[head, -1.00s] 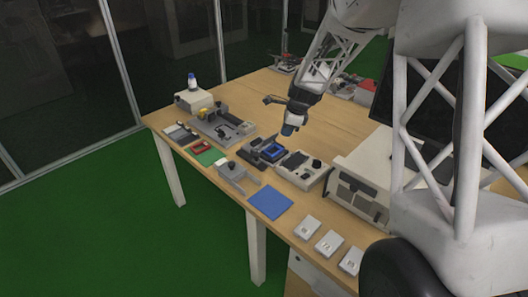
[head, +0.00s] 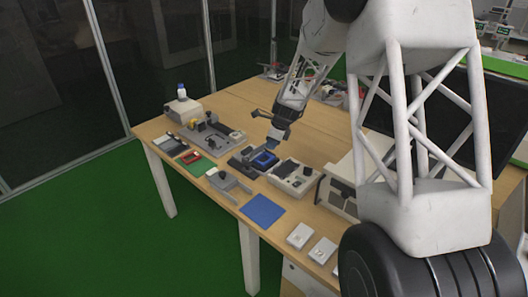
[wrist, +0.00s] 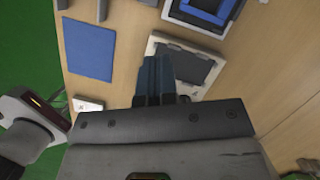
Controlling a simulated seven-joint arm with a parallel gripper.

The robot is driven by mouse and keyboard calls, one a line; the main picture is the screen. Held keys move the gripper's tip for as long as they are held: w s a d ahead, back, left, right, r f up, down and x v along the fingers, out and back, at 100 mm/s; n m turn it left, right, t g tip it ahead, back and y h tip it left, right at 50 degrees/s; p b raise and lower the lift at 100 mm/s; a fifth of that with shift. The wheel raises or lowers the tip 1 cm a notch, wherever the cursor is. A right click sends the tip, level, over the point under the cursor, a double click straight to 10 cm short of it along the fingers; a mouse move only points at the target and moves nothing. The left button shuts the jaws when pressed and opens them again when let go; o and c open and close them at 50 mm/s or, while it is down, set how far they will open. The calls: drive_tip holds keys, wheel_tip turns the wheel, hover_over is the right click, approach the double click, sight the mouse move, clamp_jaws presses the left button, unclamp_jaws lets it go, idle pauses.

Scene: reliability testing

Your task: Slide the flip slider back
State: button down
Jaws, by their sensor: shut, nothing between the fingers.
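A dark device with a blue frame (head: 264,160) sits on the table; it also shows at the top of the wrist view (wrist: 212,12). A pale device with a dark grey panel (head: 293,176) stands to its right; it also shows in the wrist view (wrist: 190,66), partly covered by my fingers. I cannot tell surely which part is the flip slider. My gripper (head: 275,142) is above the blue-framed device in the head view, apparently not touching. In the wrist view my gripper (wrist: 160,65) is shut and empty, its fingers in front of the pale device's left side.
A blue mat (head: 262,210) and a grey bracket (head: 228,185) lie near the front edge. Small white boxes (head: 300,236) stand to the right. A grey fixture (head: 212,135) is at the left. A large pale cabinet (head: 338,190) stands right of the devices.

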approach(251, 170)
drive_tip(key=d+f, duration=0.1)
drive_tip(key=f, duration=0.1)
drive_tip(key=d+f, duration=0.1)
drive_tip(key=f, duration=0.1)
drive_tip(key=shift+s+d, duration=0.2)
drive_tip(key=shift+d, duration=0.05)
drive_tip(key=shift+w+a, duration=0.2)
drive_tip(key=shift+a, duration=0.35)
drive_tip(key=shift+w+a, duration=0.15)
drive_tip(key=shift+a, duration=0.35)
drive_tip(key=shift+w+a+f, duration=0.1)
drive_tip(key=shift+a, duration=0.2)
drive_tip(key=shift+w+a, duration=0.15)
drive_tip(key=shift+a, duration=0.3)
